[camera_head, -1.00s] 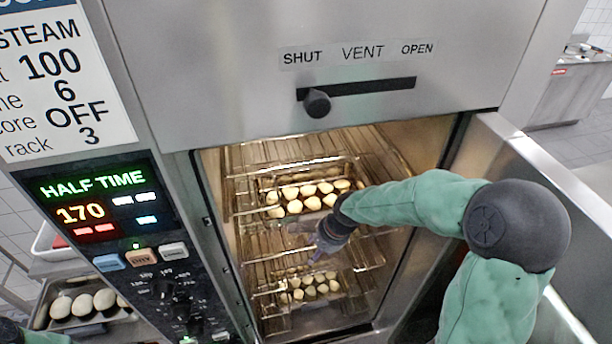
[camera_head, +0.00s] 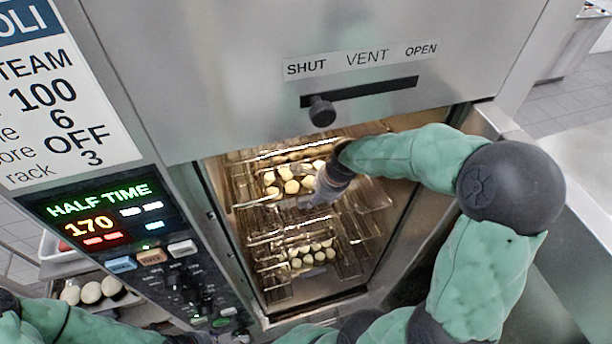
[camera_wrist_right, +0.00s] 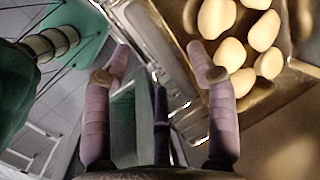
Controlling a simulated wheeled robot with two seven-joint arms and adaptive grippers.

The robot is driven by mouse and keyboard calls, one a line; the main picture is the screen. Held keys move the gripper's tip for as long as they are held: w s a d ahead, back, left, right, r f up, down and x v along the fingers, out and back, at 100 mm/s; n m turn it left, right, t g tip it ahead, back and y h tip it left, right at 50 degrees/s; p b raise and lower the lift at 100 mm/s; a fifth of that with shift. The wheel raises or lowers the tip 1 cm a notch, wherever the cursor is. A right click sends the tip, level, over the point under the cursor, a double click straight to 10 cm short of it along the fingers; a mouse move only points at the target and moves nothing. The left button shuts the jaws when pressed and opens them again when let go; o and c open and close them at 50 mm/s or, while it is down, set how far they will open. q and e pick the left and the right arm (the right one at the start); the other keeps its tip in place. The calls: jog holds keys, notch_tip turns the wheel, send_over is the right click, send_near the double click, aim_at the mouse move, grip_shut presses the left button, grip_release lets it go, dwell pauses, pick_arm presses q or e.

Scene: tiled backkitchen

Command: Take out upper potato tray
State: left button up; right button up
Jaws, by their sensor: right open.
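The upper potato tray (camera_head: 270,201) sits on a rack inside the lit oven, holding several pale potatoes (camera_head: 291,186). In the right wrist view the tray (camera_wrist_right: 262,100) fills the upper right, with its potatoes (camera_wrist_right: 229,55) near its edge. My right gripper (camera_head: 306,203) is inside the oven at the right front of this tray. In the wrist view its two fingers (camera_wrist_right: 160,60) are apart with nothing held; one finger overlaps the tray's edge, and contact is unclear. My left arm shows at the bottom left, but its gripper is out of view.
A lower tray of potatoes (camera_head: 312,256) is on a rack below. The vent slider (camera_head: 321,111) and control panel (camera_head: 125,220) are on the oven front. Another tray with potatoes (camera_head: 92,291) stands at lower left. The open oven door is at right.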

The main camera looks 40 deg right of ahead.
aim_at(317, 204)
jog(key=x, duration=0.4)
jog(key=shift+s+d+f+p, duration=0.1)
jog(key=shift+s+p, duration=0.15)
jog(key=shift+p, duration=0.15)
jog(key=shift+w+f, duration=0.3)
jog(key=shift+f, duration=0.1)
jog(key=shift+s, duration=0.1)
jog(key=c, duration=0.4)
grip_shut()
jog(key=shift+r, duration=0.15)
